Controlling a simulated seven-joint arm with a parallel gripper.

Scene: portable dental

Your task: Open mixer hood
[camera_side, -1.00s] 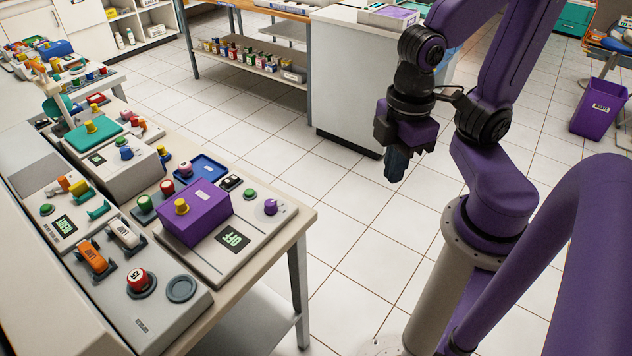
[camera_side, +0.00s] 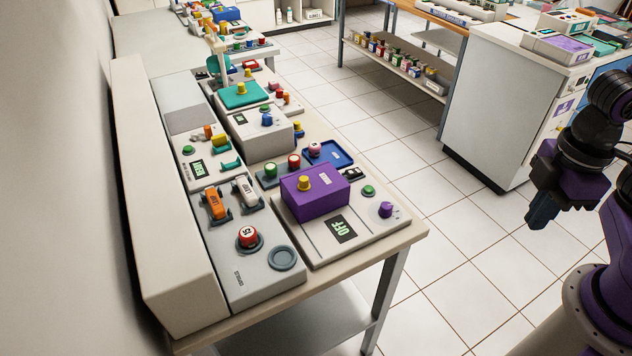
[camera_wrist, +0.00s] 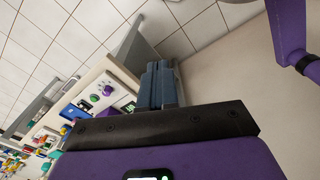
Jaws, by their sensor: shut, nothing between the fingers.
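A purple box-shaped hood (camera_side: 317,196) with a yellow knob (camera_side: 304,182) on top sits down on a light grey mixer unit (camera_side: 384,225) at the near right of the bench. The unit has a screen (camera_side: 341,229) reading OFF, a green button and a purple dial (camera_side: 386,210). My gripper (camera_side: 541,213) is well to the right of the bench, apart from the hood, pointing down over the floor, shut and empty. In the wrist view its dark fingers (camera_wrist: 161,86) are together, with the bench at the left; whether the hood shows there is unclear.
Left of the mixer is a grey panel (camera_side: 280,285) with orange and white switches and a red knob. A blue tray (camera_side: 329,154) lies behind the hood. A grey cabinet (camera_side: 495,110) stands behind my arm. Floor between my gripper and the bench is clear.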

